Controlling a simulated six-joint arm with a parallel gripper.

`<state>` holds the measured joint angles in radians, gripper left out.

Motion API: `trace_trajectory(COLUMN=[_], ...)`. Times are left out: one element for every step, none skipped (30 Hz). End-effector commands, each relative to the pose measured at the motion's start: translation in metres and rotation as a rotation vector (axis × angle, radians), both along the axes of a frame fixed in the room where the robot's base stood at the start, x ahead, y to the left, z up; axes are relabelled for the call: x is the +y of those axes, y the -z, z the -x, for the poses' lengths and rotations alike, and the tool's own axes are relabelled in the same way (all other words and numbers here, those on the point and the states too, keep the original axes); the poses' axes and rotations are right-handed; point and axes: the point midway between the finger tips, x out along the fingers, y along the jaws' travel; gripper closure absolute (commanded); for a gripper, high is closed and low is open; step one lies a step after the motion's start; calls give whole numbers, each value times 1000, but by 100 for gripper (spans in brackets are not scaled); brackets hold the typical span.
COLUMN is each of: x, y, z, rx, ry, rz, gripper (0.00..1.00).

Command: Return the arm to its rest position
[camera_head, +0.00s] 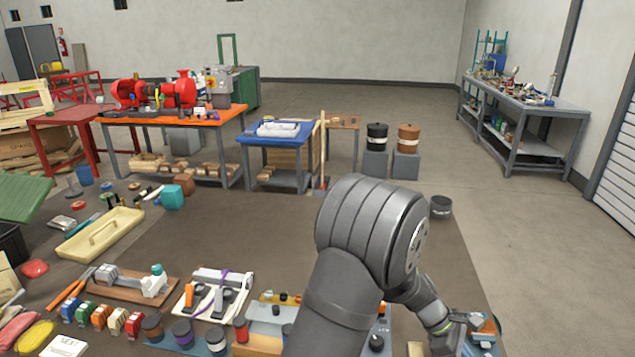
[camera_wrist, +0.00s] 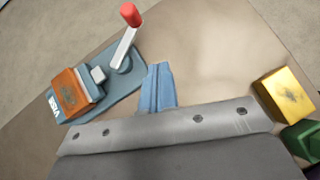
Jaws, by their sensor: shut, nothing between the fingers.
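My gripper (camera_wrist: 158,88) shows in the wrist view as blue fingers closed together, with nothing between them. It points over the brown work surface. In the head view my arm bends across the lower middle, and its wrist reaches down to the lower right corner. The fingertips are hard to make out there. In the wrist view a blue-grey fixture (camera_wrist: 124,86) with an orange block (camera_wrist: 70,92) and a red-knobbed lever (camera_wrist: 130,15) lies to the left of the fingers. The fingers appear apart from it, though the height gap is unclear.
A yellow block (camera_wrist: 284,94) and a green piece (camera_wrist: 302,140) lie right of my gripper. In the head view, a yellow tray (camera_head: 100,234), a clamp on a wooden board (camera_head: 130,285) and several small items crowd the left. The brown surface (camera_head: 255,225) is bare mid-table. A dark pot (camera_head: 441,207) stands behind my arm.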

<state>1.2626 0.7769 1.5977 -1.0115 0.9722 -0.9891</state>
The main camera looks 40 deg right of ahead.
Motion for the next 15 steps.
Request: trace_trajectory(x=[-2,-3,2,5,7,9,11,12,14,15,15,16,17,17,18], y=[1,1,0,0,0,0,-1,-2,-2,-5,-8,-11,-12,-13,-15], z=[-4,-6,-16,-21,-26,-32,-36,-40,-45,-47,-49,-51,-52,-53,-55], rx=[0,1,0,0,0,0,1,1,1,0,0,0,0,0,0], ry=[37,62,52,51,49,49,49,49,49,50,52,52,51,51,51], rz=[-1,0,0,0,0,-1,0,0,1,2,2,2,2,2,2], gripper=[100,100,100,100,100,100,100,100,100,100,100,100,100,100,100])
